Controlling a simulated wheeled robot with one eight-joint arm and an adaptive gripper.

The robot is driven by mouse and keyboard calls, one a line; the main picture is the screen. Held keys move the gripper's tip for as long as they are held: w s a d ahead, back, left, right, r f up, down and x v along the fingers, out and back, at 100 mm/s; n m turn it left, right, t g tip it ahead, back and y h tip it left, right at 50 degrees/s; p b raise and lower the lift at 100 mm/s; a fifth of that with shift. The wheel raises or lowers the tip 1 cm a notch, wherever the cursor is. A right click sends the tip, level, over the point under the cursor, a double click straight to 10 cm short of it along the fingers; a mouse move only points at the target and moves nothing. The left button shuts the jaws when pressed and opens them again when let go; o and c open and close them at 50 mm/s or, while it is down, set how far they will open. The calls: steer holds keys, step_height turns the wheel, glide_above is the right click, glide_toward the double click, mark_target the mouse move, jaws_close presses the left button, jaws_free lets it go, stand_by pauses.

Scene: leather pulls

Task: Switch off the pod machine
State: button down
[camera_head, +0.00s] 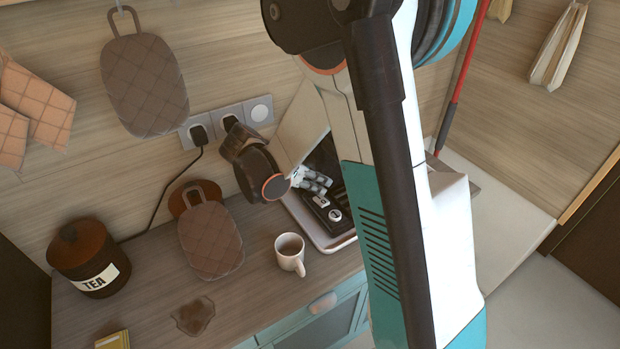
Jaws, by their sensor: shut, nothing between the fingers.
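The pod machine (329,241) stands on the counter right of centre, a pale body with a dark recess. My arm passes in front of it and hides much of its right side. A black part with a small light round spot (335,214) shows low on the machine; I cannot tell whether that spot is its switch. My gripper (326,184) is shut and empty. It reaches in from the left, at the dark front of the machine, just above the black part. I cannot tell whether the fingertips touch it.
A mug (291,262) with brown liquid stands just left of the machine.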

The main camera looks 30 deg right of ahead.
mark_target(320, 202)
steer(key=shift+s+f+b, duration=0.2)
steer(key=shift+f+b, duration=0.1)
steer(key=shift+f, duration=0.8)
steer(key=shift+a, duration=0.1)
steer(key=shift+f, duration=0.1)
steer(key=shift+s+f+m+t+b, duration=0.25)
steer(key=shift+s+m+t+b, duration=0.05)
steer(key=shift+t, duration=0.1)
steer(key=shift+w, duration=0.85)
steer(key=shift+r, duration=0.15)
